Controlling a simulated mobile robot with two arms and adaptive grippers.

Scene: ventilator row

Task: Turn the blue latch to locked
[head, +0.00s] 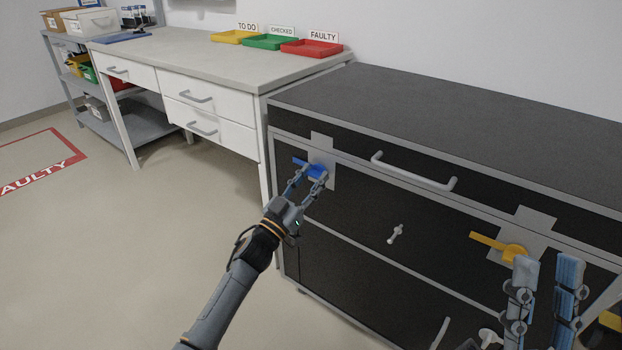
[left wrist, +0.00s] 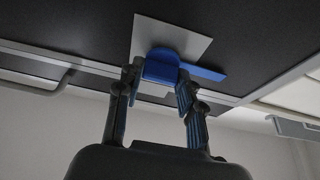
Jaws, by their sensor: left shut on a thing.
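The blue latch (head: 299,162) is on a grey plate (head: 322,150) at the upper left of the black cabinet front. Its handle points left in the head view, roughly level. In the left wrist view the blue latch (left wrist: 162,68) has its rounded hub between my left gripper's fingers, and its handle sticks out to the right. My left gripper (head: 308,175) is shut on the latch's hub; the fingers partly cover it in the head view. My right gripper (head: 543,268) is open and empty, in front of the cabinet at the lower right.
A yellow latch (head: 513,252) is on the cabinet's right side, close behind my right gripper. A bar handle (head: 413,175) and a small knob handle (head: 395,234) stick out from the cabinet front. A desk (head: 225,62) with coloured trays stands to the left. Floor left of the cabinet is clear.

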